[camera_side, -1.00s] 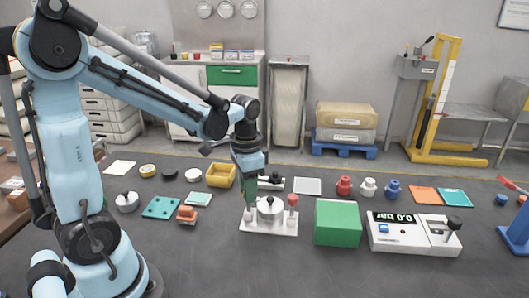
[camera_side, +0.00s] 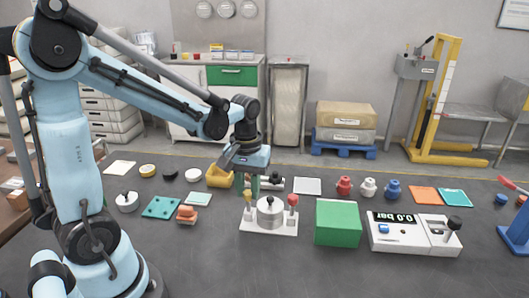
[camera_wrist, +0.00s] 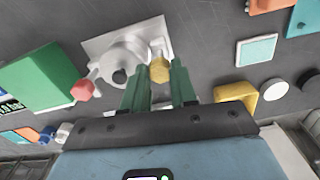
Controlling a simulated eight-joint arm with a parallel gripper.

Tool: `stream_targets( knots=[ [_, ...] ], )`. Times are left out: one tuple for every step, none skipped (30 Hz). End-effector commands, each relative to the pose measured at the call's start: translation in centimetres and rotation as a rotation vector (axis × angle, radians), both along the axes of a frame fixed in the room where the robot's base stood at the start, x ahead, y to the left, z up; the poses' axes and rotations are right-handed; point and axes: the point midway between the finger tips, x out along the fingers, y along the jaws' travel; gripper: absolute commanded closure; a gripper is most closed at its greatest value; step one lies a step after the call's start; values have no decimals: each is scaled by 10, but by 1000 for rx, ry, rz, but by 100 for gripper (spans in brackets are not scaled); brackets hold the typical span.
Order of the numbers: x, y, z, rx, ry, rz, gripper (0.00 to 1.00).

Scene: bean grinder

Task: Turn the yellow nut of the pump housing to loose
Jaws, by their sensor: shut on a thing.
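The pump housing is a grey cylinder (camera_side: 269,214) with a knob on top, standing on a white plate (camera_side: 268,232); it also shows in the wrist view (camera_wrist: 122,56). The yellow nut (camera_wrist: 159,70) is at one side of the cylinder, between my fingertips in the wrist view. In the side view my fingers hide the nut, and a pale post shows below them. My gripper (camera_side: 247,187) points down at the left of the housing, its two green fingers closed on opposite sides of the nut. A red nut (camera_side: 292,200) stands at the housing's other side.
A green block (camera_side: 338,223) and a white gauge box (camera_side: 413,234) reading 0.0 bar stand to the right. A yellow bracket (camera_side: 219,177) is close behind my gripper. Several small parts lie left and behind. The floor in front of the plate is clear.

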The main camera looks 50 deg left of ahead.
Motion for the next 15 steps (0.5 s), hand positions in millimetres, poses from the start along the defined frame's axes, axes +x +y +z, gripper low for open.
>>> stream_targets(
  knots=[
    [0,0,0,-1,1,37,100],
    [0,0,0,-1,1,60,100],
    [0,0,0,-1,1,89,100],
    [0,0,0,-1,1,110,100],
    [0,0,0,-1,1,130,100],
    [0,0,0,-1,1,154,100],
    [0,0,0,-1,1,171,100],
    [0,0,0,-1,1,188,100],
    [0,0,0,-1,1,207,100],
    [0,0,0,-1,1,222,100],
    [0,0,0,-1,1,234,100],
    [0,0,0,-1,1,249,100],
    [0,0,0,-1,1,259,100],
    [0,0,0,-1,1,267,100],
    [0,0,0,-1,1,278,100]
  ],
)
